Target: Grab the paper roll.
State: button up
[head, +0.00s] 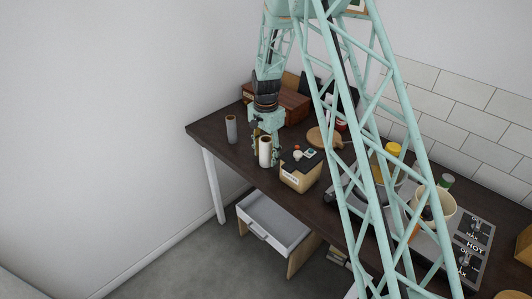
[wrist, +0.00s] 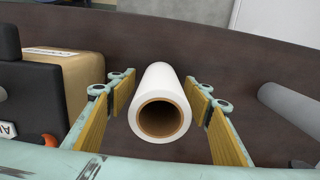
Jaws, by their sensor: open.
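The paper roll (head: 265,151) is white with a brown cardboard core and stands upright on the dark tabletop near its front edge. In the wrist view the paper roll (wrist: 160,104) is seen from above, with its open core facing the camera. My gripper (head: 264,150) is at the roll. In the wrist view my gripper (wrist: 160,112) is open, with one yellow-padded finger on each side of the roll and a visible gap on both sides. The roll's lower end is partly out of sight.
A grey roll (head: 231,129) stands to the left; it shows at right in the wrist view (wrist: 290,108). A tan box (head: 300,174) stands close on the other side. A wooden box (head: 290,104) is behind. An open white drawer (head: 274,222) lies below the table (head: 206,131).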

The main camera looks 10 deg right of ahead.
aim_at(266, 136)
jog(key=shift+c, duration=0.7)
jog(key=c, duration=0.8)
jog(key=shift+r, duration=0.2)
jog(key=shift+r+p, duration=0.3)
jog(key=shift+r, duration=4.5)
